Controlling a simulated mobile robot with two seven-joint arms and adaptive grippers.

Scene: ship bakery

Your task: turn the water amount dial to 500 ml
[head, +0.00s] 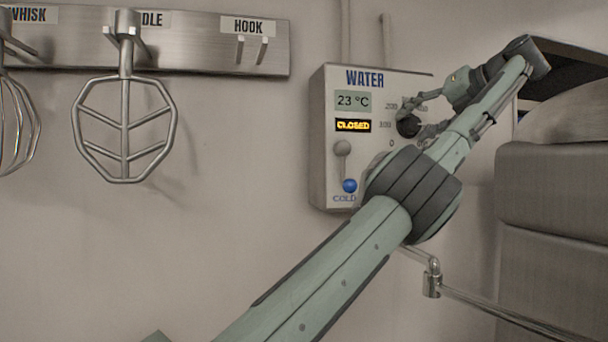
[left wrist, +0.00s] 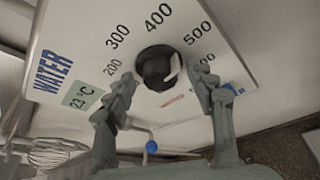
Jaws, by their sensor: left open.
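The black water amount dial (head: 408,126) is on the right part of the white WATER panel (head: 365,82), partly hidden by my left gripper. In the left wrist view the round dial (left wrist: 152,66) shows between my fingers. Its white pointer mark (left wrist: 173,68) is on its right side, roughly toward the 500 label (left wrist: 197,32) and the partly hidden label below it; the exact reading is unclear. My left gripper (left wrist: 163,92) is open, one finger on each side of the dial, with visible gaps in that view. My right gripper is not in view.
The panel displays 23 °C and CLOSED (head: 353,125). A metal pipe (head: 470,298) runs below. A paddle (head: 125,130) hangs on the rack at left.

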